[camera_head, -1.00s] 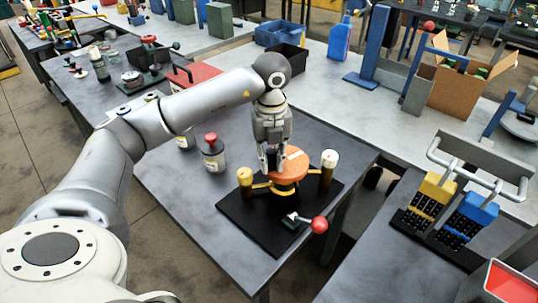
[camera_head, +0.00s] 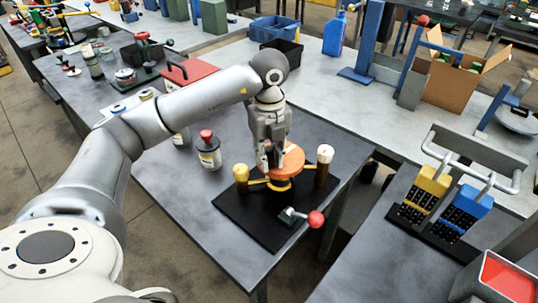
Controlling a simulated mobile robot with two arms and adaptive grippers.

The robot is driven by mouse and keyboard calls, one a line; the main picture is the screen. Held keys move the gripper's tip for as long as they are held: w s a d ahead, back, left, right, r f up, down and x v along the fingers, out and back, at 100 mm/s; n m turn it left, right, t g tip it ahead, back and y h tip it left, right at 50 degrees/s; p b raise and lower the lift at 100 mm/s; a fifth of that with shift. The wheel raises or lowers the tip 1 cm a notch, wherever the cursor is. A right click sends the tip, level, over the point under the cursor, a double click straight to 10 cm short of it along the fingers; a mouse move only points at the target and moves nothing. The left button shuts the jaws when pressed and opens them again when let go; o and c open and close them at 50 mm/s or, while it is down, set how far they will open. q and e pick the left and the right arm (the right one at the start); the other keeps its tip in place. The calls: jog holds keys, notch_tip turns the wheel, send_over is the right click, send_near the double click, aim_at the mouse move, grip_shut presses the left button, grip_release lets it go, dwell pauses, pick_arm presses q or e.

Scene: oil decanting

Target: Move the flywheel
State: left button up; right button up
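The flywheel looks to be the orange disc (camera_head: 289,161) on top of a low device on a black base plate (camera_head: 250,219). Yellow arms link the device to two upright posts, one with a yellow top (camera_head: 240,173) and one with a cream top (camera_head: 325,154). My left gripper (camera_head: 267,165) points down at the left rim of the disc, its fingers close against it. Whether the fingers are closed on the disc cannot be told. My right gripper is not in view.
A red-knobbed lever (camera_head: 315,218) sits at the plate's front right. A red-capped jar (camera_head: 209,153) stands left of the plate. Blue and yellow switch blocks (camera_head: 433,186) are on the right table. The table's front left is bare.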

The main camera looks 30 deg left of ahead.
pick_arm(q)
jog(key=o, duration=0.4)
jog(key=shift+r, duration=0.15)
notch_tip(320, 180, up, 12)
jog(key=shift+f, duration=0.1)
dwell(0.4)
dwell(0.4)
